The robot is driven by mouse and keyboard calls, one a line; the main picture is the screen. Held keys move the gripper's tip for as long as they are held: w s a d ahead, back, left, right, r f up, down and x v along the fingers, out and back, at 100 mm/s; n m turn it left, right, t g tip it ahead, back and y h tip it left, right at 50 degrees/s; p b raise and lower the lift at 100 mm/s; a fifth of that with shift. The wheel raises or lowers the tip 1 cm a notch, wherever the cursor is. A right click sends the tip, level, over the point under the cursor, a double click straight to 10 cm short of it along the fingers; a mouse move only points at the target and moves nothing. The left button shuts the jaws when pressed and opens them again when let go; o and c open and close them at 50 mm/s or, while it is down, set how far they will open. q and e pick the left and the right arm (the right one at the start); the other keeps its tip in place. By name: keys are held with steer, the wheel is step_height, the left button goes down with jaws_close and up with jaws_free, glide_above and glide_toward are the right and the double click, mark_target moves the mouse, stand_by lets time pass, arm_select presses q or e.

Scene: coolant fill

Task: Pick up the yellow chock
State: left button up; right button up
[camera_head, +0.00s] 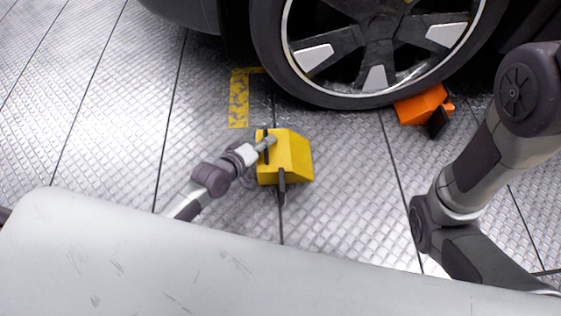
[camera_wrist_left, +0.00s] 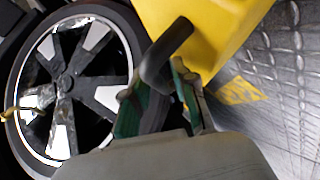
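The yellow chock (camera_head: 292,152) is in front of the car wheel, left of the orange chock, in the head view. It has dark handle-like bars. My left gripper (camera_head: 267,143) reaches it from the left and is at its left side. In the left wrist view the yellow chock (camera_wrist_left: 205,25) fills the top, and its black handle (camera_wrist_left: 163,55) runs down between the green-padded fingers of my left gripper (camera_wrist_left: 155,88). The fingers look closed around the handle. Whether the chock touches the floor is unclear. My right gripper is out of view.
The car wheel (camera_head: 374,50) stands behind the chock. An orange chock (camera_head: 421,104) sits against it on the right. Yellow floor tape (camera_head: 239,99) lies to the left. The metal floor (camera_head: 110,120) on the left is clear. My right arm occupies the right side.

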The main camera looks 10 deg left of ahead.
arm_select(q)
steer(key=shift+w, duration=0.2)
jaws_close()
steer(key=shift+d+r, duration=0.1)
steer(key=shift+r, duration=0.05)
stand_by(0.3)
